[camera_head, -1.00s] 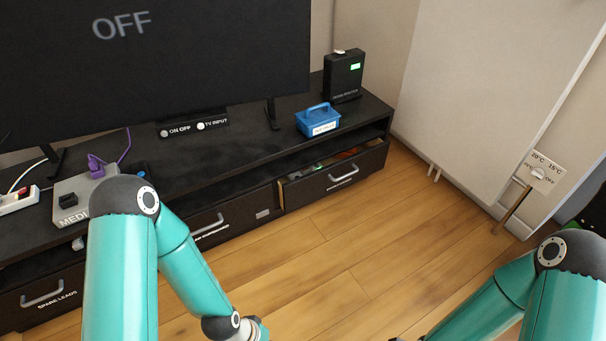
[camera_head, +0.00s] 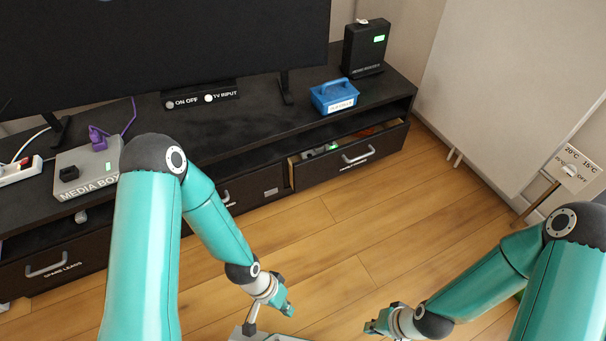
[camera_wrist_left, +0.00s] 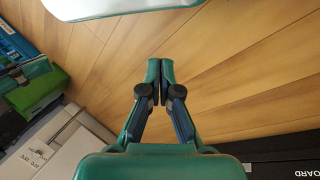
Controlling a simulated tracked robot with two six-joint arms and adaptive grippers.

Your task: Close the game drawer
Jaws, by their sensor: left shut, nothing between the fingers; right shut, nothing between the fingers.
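The right-hand drawer (camera_head: 357,161) of the black TV cabinet stands partly open, with coloured items (camera_head: 330,151) showing inside. It has a silver handle and a label too small to read, so I cannot confirm it is the game drawer. My left gripper (camera_head: 289,309) is shut and empty, low in front of the cabinet and well short of the drawer. The left wrist view shows its closed fingers (camera_wrist_left: 160,80) over the floor, with a dark lettered front (camera_wrist_left: 290,160) at the lower right. My right gripper (camera_head: 368,328) is shut and empty near the bottom edge of the head view.
The spare leads drawer (camera_head: 50,262) looks shut. On the cabinet stand a blue carrier (camera_head: 334,96), a black box with a green display (camera_head: 366,47), a TV (camera_head: 200,40) and a media box (camera_head: 88,170). Bare wooden floor (camera_head: 350,225) lies before the open drawer.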

